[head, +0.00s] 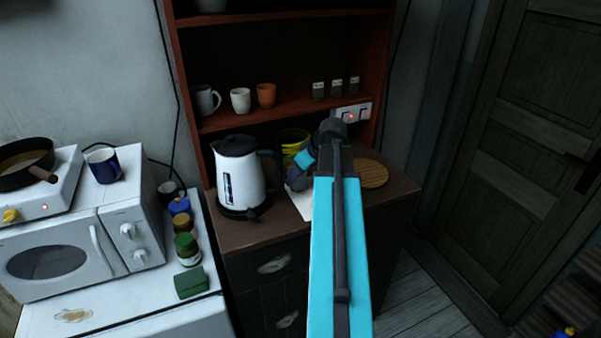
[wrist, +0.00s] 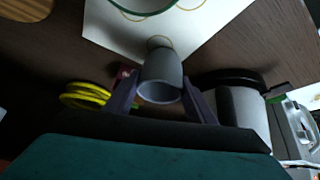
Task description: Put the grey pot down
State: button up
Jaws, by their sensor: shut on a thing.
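The grey pot (wrist: 160,76) shows in the wrist view between the two fingers of my gripper (wrist: 160,100), which is shut on it. Its open rim faces the camera and its narrow end lies over the edge of a white sheet (wrist: 215,38) with ring marks. I cannot tell whether the pot touches the sheet. In the head view my gripper (head: 297,178) is over the dark cabinet top, right of the kettle, and the pot cannot be made out. Part of the white sheet (head: 303,202) shows there beside my arm.
The white kettle (head: 238,175) stands close left of my gripper. Yellow rings (head: 291,138) lie behind it, and a round wooden board (head: 371,173) lies to the right. A green-rimmed object (wrist: 143,10) stands on the sheet. A shelf (head: 285,108) with cups rises behind.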

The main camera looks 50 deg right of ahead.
jog(key=shift+f, duration=0.35)
jog(key=shift+f, duration=0.2)
jog(key=o, duration=1.1)
jog(key=shift+r, duration=0.15)
jog(key=shift+r, duration=0.1)
jog(key=b+v, duration=0.3)
jog(key=v, duration=0.9)
dwell(0.3)
